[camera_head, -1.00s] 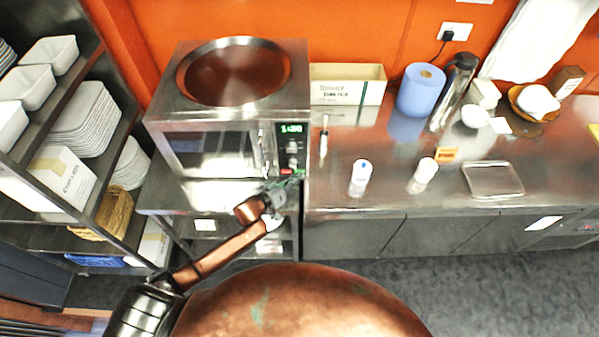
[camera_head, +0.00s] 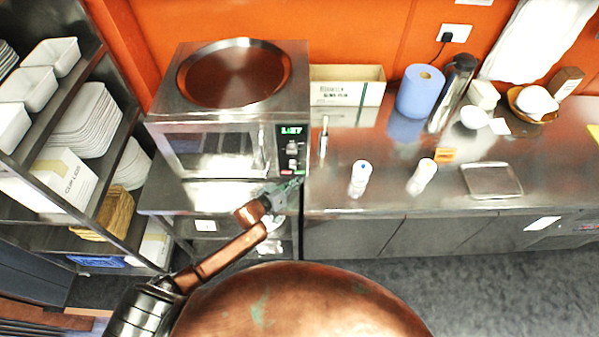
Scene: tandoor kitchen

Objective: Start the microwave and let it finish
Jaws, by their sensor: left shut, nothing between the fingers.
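The steel microwave (camera_head: 160,122) stands on the counter at the left with its door (camera_head: 215,152) shut. Its green display (camera_head: 291,130) is lit and seems to read 1:27. Below the display are knobs and a red and a green button (camera_head: 298,169) at the panel's bottom. My left gripper (camera_head: 294,184) is shut and empty, just below and in front of these buttons. I cannot tell whether its tips touch the panel. My right gripper is not in view.
A round steel tray (camera_head: 235,75) lies on top of the microwave. To its right are a cardboard box (camera_head: 346,92), a blue paper roll (camera_head: 420,92), a flask (camera_head: 453,92) and two white bottles (camera_head: 361,178). A shelf of white dishes (camera_head: 84,125) stands at left.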

